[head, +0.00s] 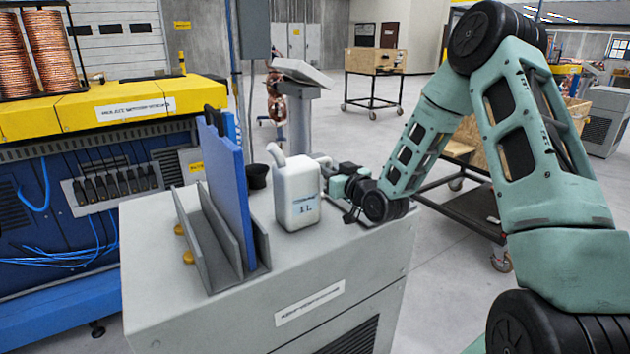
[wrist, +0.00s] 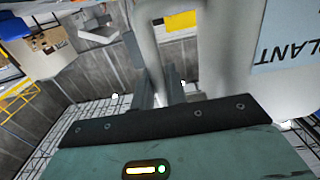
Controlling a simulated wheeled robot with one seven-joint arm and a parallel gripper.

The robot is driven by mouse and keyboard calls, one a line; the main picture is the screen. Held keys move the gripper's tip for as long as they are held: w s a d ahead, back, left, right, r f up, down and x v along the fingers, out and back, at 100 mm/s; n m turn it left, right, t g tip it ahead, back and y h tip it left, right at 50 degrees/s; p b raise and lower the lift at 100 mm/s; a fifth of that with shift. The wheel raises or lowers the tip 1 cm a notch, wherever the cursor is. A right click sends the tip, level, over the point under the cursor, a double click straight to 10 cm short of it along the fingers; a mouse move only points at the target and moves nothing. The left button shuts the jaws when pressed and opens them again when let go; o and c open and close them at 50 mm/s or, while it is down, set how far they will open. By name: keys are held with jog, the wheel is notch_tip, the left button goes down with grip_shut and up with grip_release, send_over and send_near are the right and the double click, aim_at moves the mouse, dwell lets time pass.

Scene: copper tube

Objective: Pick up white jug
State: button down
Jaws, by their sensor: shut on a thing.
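The white jug (head: 298,195) stands upright on top of the grey cabinet (head: 330,262) in the head view. It has a label on its front and a spout at the upper left. My gripper (head: 328,172) is at the jug's right side, shut on its handle; the fingertips are partly hidden there. In the wrist view the jug (wrist: 222,55) is very close at the upper right, with its blue label showing part of a word upside down. I cannot tell whether its base is lifted off the cabinet.
A grey holder (head: 195,240) with an upright blue board (head: 230,190) stands left of the jug. A small black cup (head: 257,176) is behind. A blue and yellow machine (head: 90,170) fills the left. The cabinet top in front of the jug is clear.

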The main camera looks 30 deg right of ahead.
notch_tip(320, 180, up, 13)
jog(key=shift+r+p, duration=0.1)
jog(key=shift+p, duration=0.55)
notch_tip(320, 180, up, 14)
jog(key=p, duration=0.9)
dwell(0.5)
